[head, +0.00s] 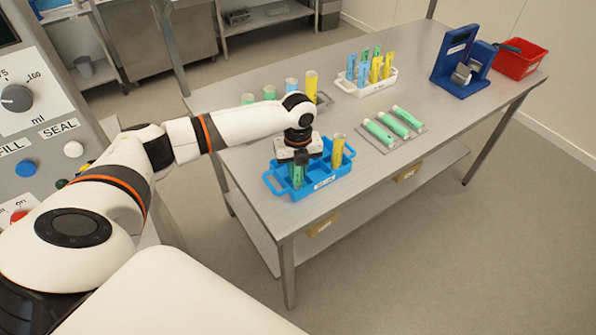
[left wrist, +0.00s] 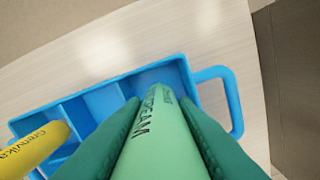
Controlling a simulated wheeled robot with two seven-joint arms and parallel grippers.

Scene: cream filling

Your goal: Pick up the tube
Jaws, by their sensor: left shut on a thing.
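My left gripper (head: 299,156) is over the blue compartment tray (head: 325,183) on the metal table. It is shut on a green tube (head: 297,174), which stands at the tray's left end in the head view. In the left wrist view the green tube (left wrist: 158,135) lies between the two dark green fingers, with dark lettering on its side. Its far end is at an end compartment of the blue tray (left wrist: 102,95); I cannot tell whether it still touches the bottom. A yellow tube (head: 338,150) stands in the same tray. My right gripper is not in view.
A white rack (head: 374,88) holds several blue, green and yellow tubes. Green tubes (head: 378,132) lie on a grey mat. Several tubes stand behind my left arm. A blue device (head: 456,62) and a red bin (head: 521,60) are at the far right. A control panel stands left.

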